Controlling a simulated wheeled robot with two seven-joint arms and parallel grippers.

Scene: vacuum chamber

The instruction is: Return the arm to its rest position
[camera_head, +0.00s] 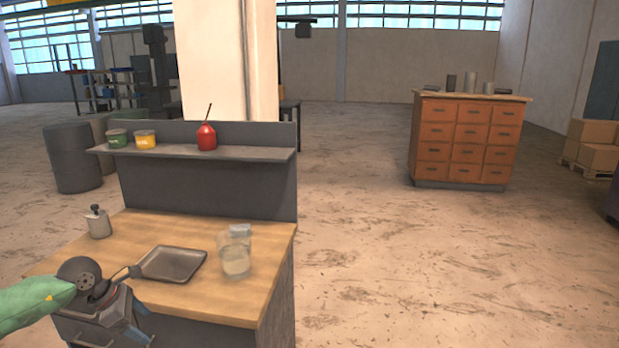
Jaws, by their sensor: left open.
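My left arm (30,302), with a green sleeve-like link, comes in from the lower left. Its dark grey left gripper (110,325) is open at the near left edge of the wooden-topped workbench (215,303). Nothing shows between its fingers, though the fingertips are partly hard to make out. A shallow grey metal pan (172,264) lies on the bench just right of and beyond the gripper, its handle pointing to the wrist. A clear glass jar (236,260) stands to the right of the pan. My right gripper is not in view.
A small metal canister (99,224) stands at the bench's left. The shelf (240,154) holds a green tin (117,139), a yellow tin (145,140) and a red oil can (206,137). An orange drawer cabinet (466,140) stands far right. The floor right of the bench is clear.

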